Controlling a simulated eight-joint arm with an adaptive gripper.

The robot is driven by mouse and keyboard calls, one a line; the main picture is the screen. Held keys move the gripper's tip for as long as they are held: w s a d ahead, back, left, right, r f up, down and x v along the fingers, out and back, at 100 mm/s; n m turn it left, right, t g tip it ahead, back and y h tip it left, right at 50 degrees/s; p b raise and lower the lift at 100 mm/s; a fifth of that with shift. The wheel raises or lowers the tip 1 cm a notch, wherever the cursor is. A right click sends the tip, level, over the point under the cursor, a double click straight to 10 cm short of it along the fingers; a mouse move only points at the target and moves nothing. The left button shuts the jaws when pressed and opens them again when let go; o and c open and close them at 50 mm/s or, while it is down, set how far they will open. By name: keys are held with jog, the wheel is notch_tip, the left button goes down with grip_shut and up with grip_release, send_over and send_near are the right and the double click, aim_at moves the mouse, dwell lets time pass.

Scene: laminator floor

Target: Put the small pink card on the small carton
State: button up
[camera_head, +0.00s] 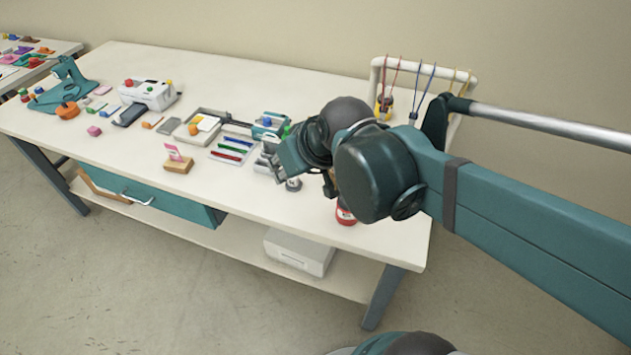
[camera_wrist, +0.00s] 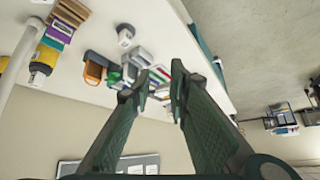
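A small pink and white card (camera_head: 174,152) stands upright in a tan wooden block (camera_head: 178,166) near the front edge of the table in the head view. I cannot clearly pick out the small carton; a white box (camera_head: 300,251) lies on the shelf under the table. My gripper (camera_head: 276,163) is over the table's right half, to the right of the card and apart from it. In the wrist view its two fingers (camera_wrist: 162,92) are spread, with nothing between them. The card cannot be made out in the wrist view.
A white rack (camera_head: 376,75) with hanging lanyards stands at the back right. A red-labelled container (camera_head: 345,214) is below my arm.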

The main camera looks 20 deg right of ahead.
jog(key=s+d+m+h, duration=0.1)
jog(key=s+d, duration=0.3)
jog(key=s, duration=0.3)
jog(key=shift+d+f+m+h, duration=0.3)
jog(key=shift+f+h, duration=0.05)
jog(key=shift+h, duration=0.05)
jog(key=shift+s, duration=0.1)
dwell(0.7)
